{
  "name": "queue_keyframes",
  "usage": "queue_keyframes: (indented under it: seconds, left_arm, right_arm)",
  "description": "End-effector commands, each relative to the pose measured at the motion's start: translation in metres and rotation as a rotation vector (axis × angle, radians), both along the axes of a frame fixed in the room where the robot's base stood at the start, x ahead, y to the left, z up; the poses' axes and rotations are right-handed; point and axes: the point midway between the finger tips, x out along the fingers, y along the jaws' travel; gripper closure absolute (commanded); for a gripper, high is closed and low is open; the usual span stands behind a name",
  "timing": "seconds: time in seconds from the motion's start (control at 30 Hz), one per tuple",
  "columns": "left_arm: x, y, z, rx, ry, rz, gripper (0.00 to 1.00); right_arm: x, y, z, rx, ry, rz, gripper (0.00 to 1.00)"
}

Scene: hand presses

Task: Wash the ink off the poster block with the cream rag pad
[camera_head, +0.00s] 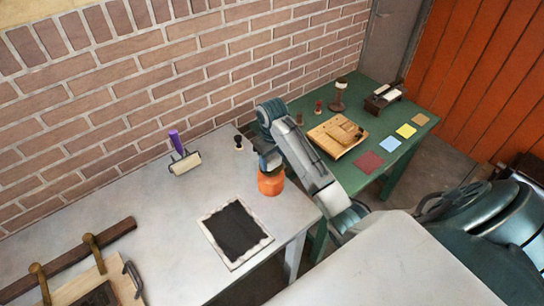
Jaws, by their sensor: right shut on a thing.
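My right gripper (268,163) points down at the mouth of an orange pot (271,184) on the grey table. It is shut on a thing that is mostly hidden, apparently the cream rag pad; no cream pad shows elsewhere. I cannot tell how far the jaws reach into the pot. A dark block (97,296) sits in a pale wooden bed at the lower left, cut by the frame edge; it may be the poster block. A black inked slab (236,231) with a pale border lies in front of the pot. My left gripper is out of view.
A roller with a purple handle (175,142) and a small dark stamp (238,143) stand near the brick wall. A wooden bar (105,233) lies at the left. The green table (397,160) holds a wooden board (337,137) and coloured cards. The grey table's middle is clear.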

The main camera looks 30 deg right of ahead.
Motion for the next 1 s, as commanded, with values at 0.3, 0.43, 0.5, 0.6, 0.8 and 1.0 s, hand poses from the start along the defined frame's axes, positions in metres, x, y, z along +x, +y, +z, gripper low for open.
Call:
queue_keyframes:
  seconds: [0.3,0.43,0.5,0.6,0.8,1.0]
  left_arm:
    - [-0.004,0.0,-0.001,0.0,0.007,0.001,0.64]
    - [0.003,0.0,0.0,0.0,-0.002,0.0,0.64]
    - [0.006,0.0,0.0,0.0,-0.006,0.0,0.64]
    - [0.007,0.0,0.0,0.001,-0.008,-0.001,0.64]
    - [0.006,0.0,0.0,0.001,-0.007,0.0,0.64]
    - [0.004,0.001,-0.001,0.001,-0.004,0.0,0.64]
  right_arm:
    - [0.0,0.0,0.0,0.0,0.0,0.0,0.64]
    - [0.0,0.0,0.0,0.0,0.0,0.0,0.64]
    - [0.0,0.0,0.0,0.0,0.0,0.0,0.64]
    - [0.0,0.0,-0.001,0.0,0.0,0.0,0.64]
    - [0.0,0.0,-0.003,0.0,0.0,0.0,0.64]
    - [0.0,0.0,-0.006,0.0,0.0,0.0,0.64]
